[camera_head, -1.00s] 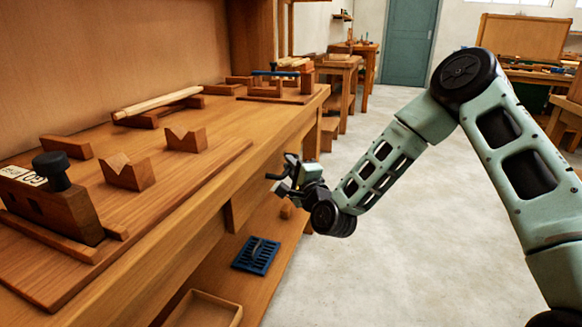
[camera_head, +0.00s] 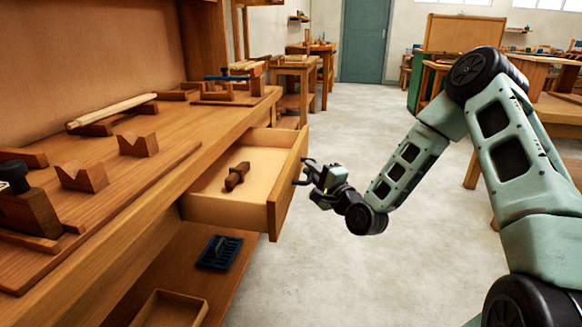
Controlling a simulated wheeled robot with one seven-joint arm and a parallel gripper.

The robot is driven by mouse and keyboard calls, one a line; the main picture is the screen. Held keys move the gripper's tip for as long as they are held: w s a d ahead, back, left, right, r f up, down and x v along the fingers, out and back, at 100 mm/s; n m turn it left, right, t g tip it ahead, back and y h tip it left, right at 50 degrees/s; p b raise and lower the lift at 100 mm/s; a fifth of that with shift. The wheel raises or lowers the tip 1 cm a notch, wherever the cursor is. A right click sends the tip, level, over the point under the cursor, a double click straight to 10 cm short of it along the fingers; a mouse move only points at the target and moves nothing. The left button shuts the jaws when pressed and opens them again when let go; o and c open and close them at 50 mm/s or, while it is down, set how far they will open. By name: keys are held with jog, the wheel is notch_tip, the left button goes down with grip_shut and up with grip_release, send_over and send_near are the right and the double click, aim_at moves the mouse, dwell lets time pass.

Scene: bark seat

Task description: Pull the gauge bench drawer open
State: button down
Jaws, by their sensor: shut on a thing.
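The gauge bench (camera_head: 222,129) runs along the left side. Its drawer (camera_head: 230,209) is pulled well out from under the bench top. A small dark brown wooden piece (camera_head: 236,177) lies inside the drawer. My gripper (camera_head: 305,177) is at the outer face of the drawer front, shut on the drawer's handle, which is mostly hidden by the fingers. My arm reaches in from the right.
V-shaped wooden blocks (camera_head: 82,177) and a long pale rod (camera_head: 112,111) lie on the bench top. Below the drawer, a lower shelf holds a blue slotted tray (camera_head: 219,252) and a wooden tray (camera_head: 170,309). The concrete floor (camera_head: 330,270) beside the bench is clear.

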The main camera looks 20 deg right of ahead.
jog(key=shift+s+d, duration=0.9)
jog(key=shift+d, duration=0.25)
jog(key=c, duration=1.5)
grip_release()
jog(key=shift+o, duration=0.2)
jog(key=s+d+f+p, duration=0.1)
jog(key=s+p, duration=0.2)
jog(key=s, duration=0.5)
jog(key=s+d+f+p, duration=0.1)
jog(key=s+p, duration=0.2)
jog(key=s, duration=0.6)
jog(key=shift+d+f, duration=0.25)
jog(key=shift+d, duration=0.05)
